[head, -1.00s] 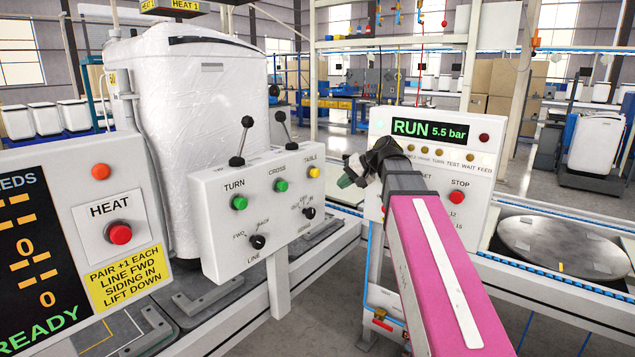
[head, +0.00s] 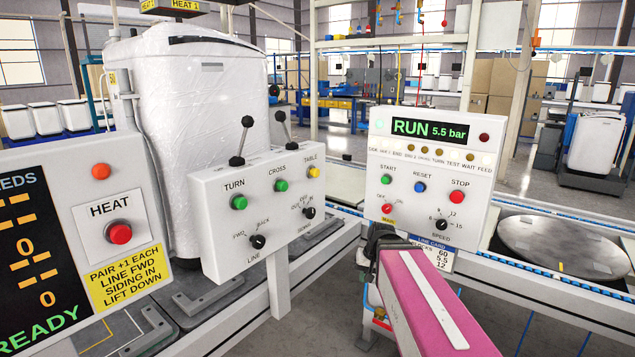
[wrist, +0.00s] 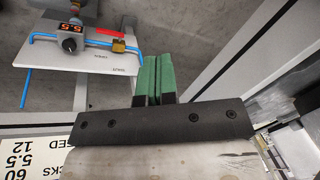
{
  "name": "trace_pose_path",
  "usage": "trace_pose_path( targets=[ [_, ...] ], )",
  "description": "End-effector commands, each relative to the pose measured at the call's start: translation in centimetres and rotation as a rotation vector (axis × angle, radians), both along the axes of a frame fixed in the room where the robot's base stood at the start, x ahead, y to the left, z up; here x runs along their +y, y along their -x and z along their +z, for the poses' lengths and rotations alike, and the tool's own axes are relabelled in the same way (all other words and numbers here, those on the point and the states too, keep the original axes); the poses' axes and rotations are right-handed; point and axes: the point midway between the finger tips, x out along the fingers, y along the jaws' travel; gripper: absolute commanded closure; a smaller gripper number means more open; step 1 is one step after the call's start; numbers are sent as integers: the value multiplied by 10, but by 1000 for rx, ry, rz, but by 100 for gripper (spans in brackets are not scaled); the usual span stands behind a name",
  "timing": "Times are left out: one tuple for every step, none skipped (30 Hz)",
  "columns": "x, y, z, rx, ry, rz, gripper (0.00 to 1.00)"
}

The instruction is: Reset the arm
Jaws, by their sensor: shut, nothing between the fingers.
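My arm, pink with a white stripe (head: 430,305), reaches forward from the lower right in the head view. Its dark wrist end is just below the RUN control panel (head: 425,185), in front of its lower edge. In the wrist view my gripper (wrist: 153,78) has its two green fingers together, with nothing between them. The fingers point over the floor, beside a white plate with a gauge reading 5.5 (wrist: 70,40). The fingertips cannot be made out in the head view.
A panel with TURN, CROSS and TABLE controls (head: 258,210) stands left of my arm. Left of it are a HEAT panel (head: 112,215) and a large wrapped white appliance (head: 205,110). A round metal turntable (head: 560,245) lies at right. A line card (head: 435,255) hangs under the RUN panel.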

Motion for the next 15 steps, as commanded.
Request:
trace_pose_path(
  targets=[
    [-4, 10, -13, 14, 27, 6, 100],
    [-6, 15, -20, 20, 42, 8, 100],
    [-9, 21, -29, 28, 65, 13, 100],
    [-12, 26, -36, 35, 81, 18, 100],
    [-14, 31, -43, 42, 97, 22, 100],
    [-17, 37, -51, 50, 119, 28, 100],
    [-19, 41, -57, 55, 133, 33, 100],
    [-22, 45, -62, 60, 148, 37, 100],
    [-24, 50, -68, 66, 165, 43, 100],
    [-26, 54, -73, 71, 178, 47, 100],
    [-28, 57, -76, 75, 188, 51, 100],
    [-29, 60, -80, 79, 200, 56, 100],
    [-31, 63, -83, 83, 208, 60, 100],
    [-32, 65, -86, 85, 214, 62, 100],
    [-33, 66, -88, 86, 221, 65, 100]
  ],
)
